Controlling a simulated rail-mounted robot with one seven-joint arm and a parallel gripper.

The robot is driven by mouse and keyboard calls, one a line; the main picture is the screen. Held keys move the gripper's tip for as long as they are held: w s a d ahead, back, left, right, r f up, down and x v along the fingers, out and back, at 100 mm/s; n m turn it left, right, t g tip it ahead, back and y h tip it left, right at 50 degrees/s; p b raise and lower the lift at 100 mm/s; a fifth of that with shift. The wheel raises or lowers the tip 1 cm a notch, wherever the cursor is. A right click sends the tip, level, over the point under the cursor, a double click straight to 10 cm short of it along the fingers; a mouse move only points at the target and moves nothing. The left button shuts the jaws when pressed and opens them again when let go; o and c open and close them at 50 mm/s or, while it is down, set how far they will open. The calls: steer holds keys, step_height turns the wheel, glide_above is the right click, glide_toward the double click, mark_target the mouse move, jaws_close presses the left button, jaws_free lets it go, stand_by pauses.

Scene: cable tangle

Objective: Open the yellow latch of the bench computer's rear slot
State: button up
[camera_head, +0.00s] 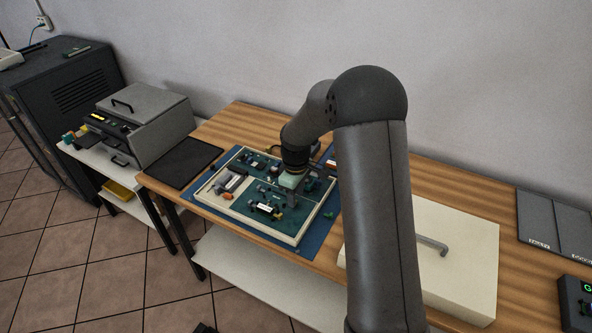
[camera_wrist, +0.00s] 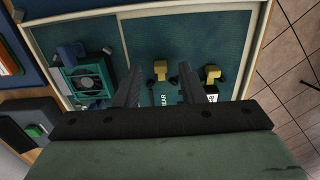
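The bench computer is a shallow cream-framed tray (camera_head: 297,238) with green boards, lying on a blue mat on the wooden table. In the wrist view, a small yellow latch (camera_wrist: 160,69) appears between my gripper's fingertips, near a label that seems to read "REAR" (camera_wrist: 163,101). A second yellow latch (camera_wrist: 211,73) stands to its right, outside the right finger, by a white label. My gripper (camera_wrist: 159,72) is open, with a clear gap and nothing held. It hangs over the tray in the head view (camera_head: 292,190). The height gap to the latch cannot be told. The fingers hide part of the board.
A teal fan unit (camera_wrist: 86,78) sits left of my fingers in the tray. A dark flat pad (camera_head: 182,163) lies left of the tray. A cream box with a handle (camera_head: 470,255) stands on the right. A grey machine (camera_head: 150,115) stands on a side table.

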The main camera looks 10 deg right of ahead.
step_height(320, 180, up, 16)
steer(key=b, duration=0.1)
steer(key=shift+f, duration=0.25)
